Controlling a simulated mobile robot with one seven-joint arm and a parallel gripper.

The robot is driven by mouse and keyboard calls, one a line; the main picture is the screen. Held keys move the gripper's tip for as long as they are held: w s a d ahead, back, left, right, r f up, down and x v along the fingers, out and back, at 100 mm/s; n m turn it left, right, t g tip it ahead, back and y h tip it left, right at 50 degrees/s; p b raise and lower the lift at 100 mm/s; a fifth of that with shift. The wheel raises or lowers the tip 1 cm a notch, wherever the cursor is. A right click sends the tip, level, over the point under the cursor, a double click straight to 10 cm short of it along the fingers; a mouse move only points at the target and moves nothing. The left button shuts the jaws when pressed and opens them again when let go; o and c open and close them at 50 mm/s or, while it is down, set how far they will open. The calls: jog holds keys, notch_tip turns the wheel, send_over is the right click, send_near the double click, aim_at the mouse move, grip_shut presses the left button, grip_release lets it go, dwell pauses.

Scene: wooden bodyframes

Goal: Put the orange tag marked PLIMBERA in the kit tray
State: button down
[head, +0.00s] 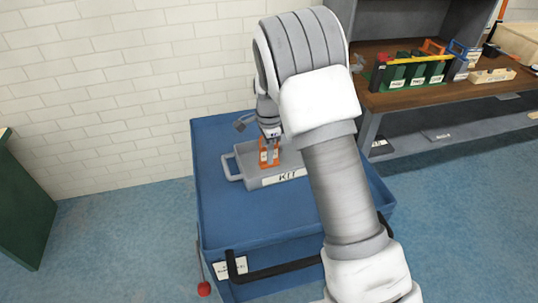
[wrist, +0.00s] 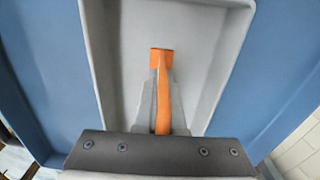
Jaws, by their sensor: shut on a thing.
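The orange tag (wrist: 163,90) is between the fingers of my gripper (head: 268,146), which is shut on it. The tag also shows in the head view (head: 264,158), low at the grey kit tray; the writing on it cannot be read. The kit tray (head: 284,179) carries a KIT label on its front and sits on top of the blue cart. In the wrist view the tray walls (wrist: 101,60) stand on both sides of the tag, over the tray's inside. I cannot tell whether the tag touches the tray floor.
The blue cart (head: 222,212) has a raised rim and a black handle (head: 275,270) in front. A wooden workbench (head: 410,97) with green bins (head: 416,72) and tools stands at the right. A white brick wall is behind; a dark green cabinet (head: 25,205) is at the left.

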jog(key=shift+f, duration=0.2)
jog(key=c, duration=1)
grip_release()
jog(key=shift+r, duration=0.1)
